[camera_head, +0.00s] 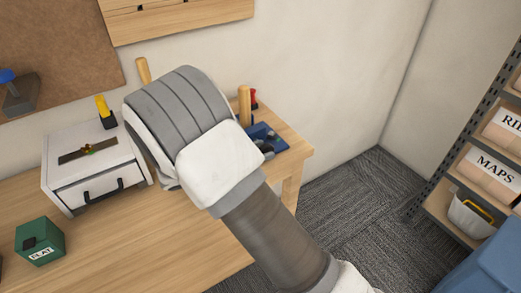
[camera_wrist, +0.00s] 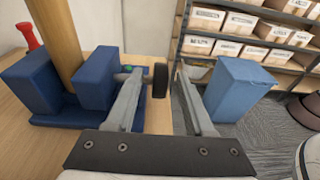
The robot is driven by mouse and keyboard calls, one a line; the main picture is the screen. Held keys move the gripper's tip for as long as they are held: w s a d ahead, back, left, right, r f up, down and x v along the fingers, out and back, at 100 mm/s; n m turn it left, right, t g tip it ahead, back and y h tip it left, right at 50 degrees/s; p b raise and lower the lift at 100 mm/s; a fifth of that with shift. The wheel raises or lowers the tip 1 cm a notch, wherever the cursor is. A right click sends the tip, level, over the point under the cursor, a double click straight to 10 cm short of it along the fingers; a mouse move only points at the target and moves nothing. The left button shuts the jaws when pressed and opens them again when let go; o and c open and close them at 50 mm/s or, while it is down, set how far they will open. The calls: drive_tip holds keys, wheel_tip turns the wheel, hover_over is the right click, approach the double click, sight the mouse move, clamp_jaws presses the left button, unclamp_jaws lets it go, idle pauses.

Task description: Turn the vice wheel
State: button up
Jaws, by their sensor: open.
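The blue vice (camera_wrist: 95,78) stands on the wooden bench at the left of the wrist view, with an upright wooden post (camera_wrist: 58,35) between its jaws. Its dark wheel (camera_wrist: 160,80) sits edge-on at the end of a short screw. My gripper (camera_wrist: 161,72) is open, with one finger on each side of the wheel. I cannot tell whether either finger touches it. In the head view the vice (camera_head: 262,132) shows at the bench's right end, partly hidden behind my arm, and the wheel cannot be made out clearly.
A red object (camera_wrist: 28,36) stands behind the vice. A blue bin (camera_wrist: 235,88) and a shelf of labelled boxes (camera_wrist: 228,48) are beyond the bench. A white drawer box (camera_head: 95,165) and a green box (camera_head: 40,241) are on the bench.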

drive_tip(key=p+v, duration=0.1)
drive_tip(key=v, duration=1.6)
drive_tip(key=shift+s, duration=0.1)
drive_tip(key=shift+d, duration=0.1)
